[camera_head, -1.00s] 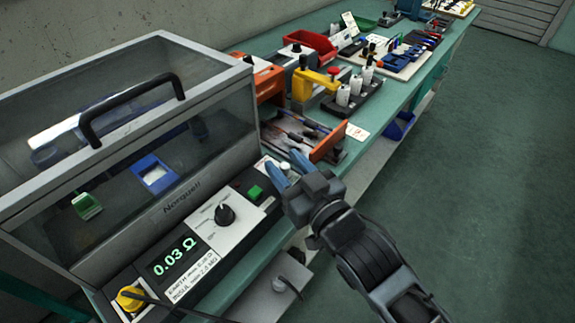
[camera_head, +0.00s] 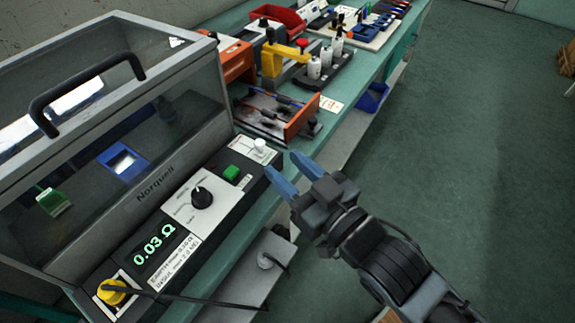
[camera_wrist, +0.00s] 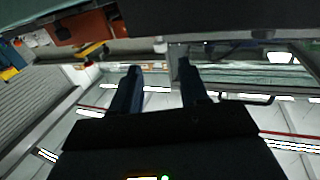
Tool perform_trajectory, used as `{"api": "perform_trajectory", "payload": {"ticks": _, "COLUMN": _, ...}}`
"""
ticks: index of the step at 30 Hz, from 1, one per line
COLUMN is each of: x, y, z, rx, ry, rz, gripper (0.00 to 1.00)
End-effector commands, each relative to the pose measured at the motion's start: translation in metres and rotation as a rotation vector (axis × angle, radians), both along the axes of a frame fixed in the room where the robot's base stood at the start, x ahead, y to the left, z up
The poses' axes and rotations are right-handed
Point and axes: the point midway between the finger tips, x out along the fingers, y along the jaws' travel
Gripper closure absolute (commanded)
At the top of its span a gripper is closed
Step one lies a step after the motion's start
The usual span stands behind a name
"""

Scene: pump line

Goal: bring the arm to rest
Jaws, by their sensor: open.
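My gripper (camera_head: 289,175) is open and empty, with blue fingers. In the head view it is in front of the bench edge, just right of the tester's control panel, apart from the green button (camera_head: 231,173) and the white knob (camera_head: 260,146). Its open fingers (camera_wrist: 158,85) also show in the wrist view, with nothing between them. My dark arm runs from the gripper to the lower right of the head view. The Norquell tester (camera_head: 172,174) has a clear hood with a black handle, and its display reads 0.03 Ω.
An orange-fronted open drawer (camera_head: 301,117) with probes lies beyond the gripper. A yellow clamp device (camera_head: 275,60), white bottles (camera_head: 314,68) and a red bin (camera_head: 278,18) stand along the bench. A grey box (camera_head: 250,268) hangs below the panel. The green floor (camera_head: 450,150) at right is clear.

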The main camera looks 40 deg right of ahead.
Motion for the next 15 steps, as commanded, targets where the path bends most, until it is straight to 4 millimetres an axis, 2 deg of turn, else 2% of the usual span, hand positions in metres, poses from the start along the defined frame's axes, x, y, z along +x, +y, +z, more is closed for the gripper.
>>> {"api": "perform_trajectory", "payload": {"ticks": 11, "x": -0.001, "y": 0.000, "z": -0.001, "rx": 0.000, "ry": 0.002, "rz": 0.000, "gripper": 0.55}}
{"api": "perform_trajectory", "payload": {"ticks": 15, "x": -0.022, "y": 0.000, "z": -0.006, "rx": -0.001, "ry": 0.024, "rz": 0.003, "gripper": 0.55}}
